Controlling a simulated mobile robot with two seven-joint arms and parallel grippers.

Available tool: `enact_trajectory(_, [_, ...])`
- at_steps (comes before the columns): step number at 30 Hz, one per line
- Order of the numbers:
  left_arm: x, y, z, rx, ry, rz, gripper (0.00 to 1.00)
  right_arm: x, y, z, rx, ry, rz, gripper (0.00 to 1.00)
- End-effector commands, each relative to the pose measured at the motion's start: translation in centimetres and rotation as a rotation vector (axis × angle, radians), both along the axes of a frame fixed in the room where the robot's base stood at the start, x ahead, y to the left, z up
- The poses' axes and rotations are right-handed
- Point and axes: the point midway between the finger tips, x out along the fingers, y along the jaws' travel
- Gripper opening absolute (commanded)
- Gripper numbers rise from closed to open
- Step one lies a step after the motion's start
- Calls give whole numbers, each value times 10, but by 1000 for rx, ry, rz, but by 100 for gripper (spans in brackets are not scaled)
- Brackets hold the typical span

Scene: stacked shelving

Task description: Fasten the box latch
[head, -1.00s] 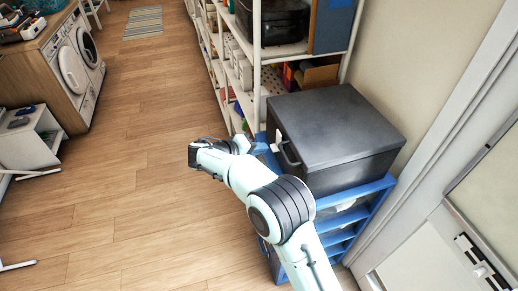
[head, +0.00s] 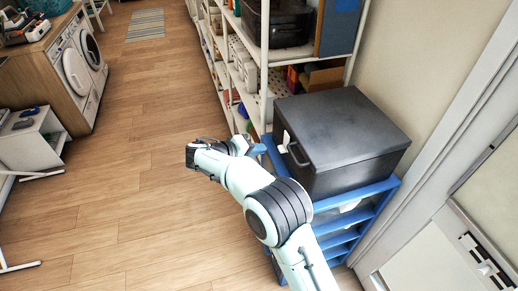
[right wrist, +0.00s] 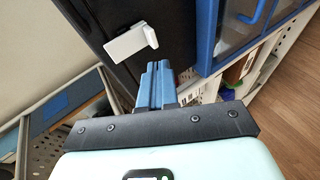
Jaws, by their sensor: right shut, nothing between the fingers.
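The dark grey box (head: 345,150) stands on a blue shelf unit at the right, its lid apparently down. A white latch piece (head: 286,141) shows on its left-facing front, near a black handle (head: 298,156). In the right wrist view the white latch (right wrist: 130,41) sticks out from the dark box face (right wrist: 175,25). My right gripper (head: 257,151) is left of the latch, apart from it. Its blue fingers (right wrist: 155,75) are shut and empty, pointing toward the box just below the latch in the wrist view. My left gripper is not in view.
The blue shelf unit (head: 333,225) under the box has several slats. White shelving (head: 262,75) with goods stands behind it. A wall and white door frame are close at the right. The wooden floor (head: 140,190) at the left is clear.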

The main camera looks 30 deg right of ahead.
Motion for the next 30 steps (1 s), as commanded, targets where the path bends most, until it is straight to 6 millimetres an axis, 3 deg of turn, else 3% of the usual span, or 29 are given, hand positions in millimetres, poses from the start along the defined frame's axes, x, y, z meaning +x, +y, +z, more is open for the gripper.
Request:
enact_trajectory(2, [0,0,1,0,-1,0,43,1,1,0,-1,0,0,0])
enact_trajectory(9, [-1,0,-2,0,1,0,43,-3,58,19,0,-3,3,0])
enact_trajectory(15, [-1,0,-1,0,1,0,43,-5,86,28,0,-1,2,0])
enact_trajectory(30, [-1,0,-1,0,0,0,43,-7,95,31,0,0,-1,0])
